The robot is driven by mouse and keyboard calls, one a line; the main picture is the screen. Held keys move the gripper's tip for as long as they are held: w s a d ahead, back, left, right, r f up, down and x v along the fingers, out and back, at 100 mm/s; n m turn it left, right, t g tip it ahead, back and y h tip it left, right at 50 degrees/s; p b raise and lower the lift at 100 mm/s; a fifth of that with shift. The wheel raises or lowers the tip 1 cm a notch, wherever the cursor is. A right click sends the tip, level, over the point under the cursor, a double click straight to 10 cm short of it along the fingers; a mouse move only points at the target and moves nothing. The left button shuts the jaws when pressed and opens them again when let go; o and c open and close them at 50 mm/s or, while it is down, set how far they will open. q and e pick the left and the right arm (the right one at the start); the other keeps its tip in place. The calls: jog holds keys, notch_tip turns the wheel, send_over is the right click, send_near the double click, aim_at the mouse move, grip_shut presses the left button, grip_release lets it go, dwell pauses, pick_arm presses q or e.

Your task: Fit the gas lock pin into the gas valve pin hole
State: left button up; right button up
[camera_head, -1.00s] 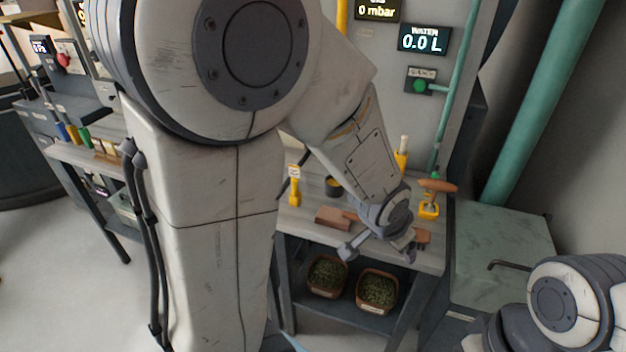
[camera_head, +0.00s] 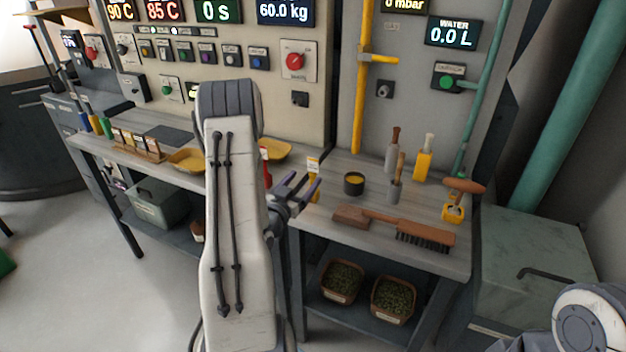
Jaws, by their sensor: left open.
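A small upright yellow piece with a white tag (camera_head: 313,165), perhaps the gas lock pin, stands on the grey bench near its left end. My left gripper (camera_head: 300,187) is open right beside it, and a finger overlaps its lower part. I cannot tell whether they touch. The yellow gas pipe (camera_head: 360,100) runs down the wall panel, with a yellow valve handle (camera_head: 380,58) sticking out to the right. A small dark fitting (camera_head: 385,90) sits below the handle; whether it is the pin hole I cannot tell. My right gripper is out of view.
On the bench are a brush (camera_head: 425,234), a dark cup (camera_head: 354,184), upright wooden-handled tools, a yellow bottle (camera_head: 424,163) and a yellow stand (camera_head: 453,212). Two plant boxes (camera_head: 342,282) sit on the shelf below. Air before the gas panel is clear.

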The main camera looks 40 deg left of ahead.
aim_at(313, 167)
pick_arm(q)
jog(key=x, duration=0.2)
jog(key=shift+w+p, duration=0.3)
jog(key=shift+w, duration=0.1)
jog(key=x, duration=0.1)
jog(key=p+x, duration=0.2)
jog(key=x, duration=0.1)
jog(key=shift+a, duration=0.3)
jog(key=shift+w+a+f, duration=0.15)
jog(key=shift+w, duration=0.35)
grip_shut()
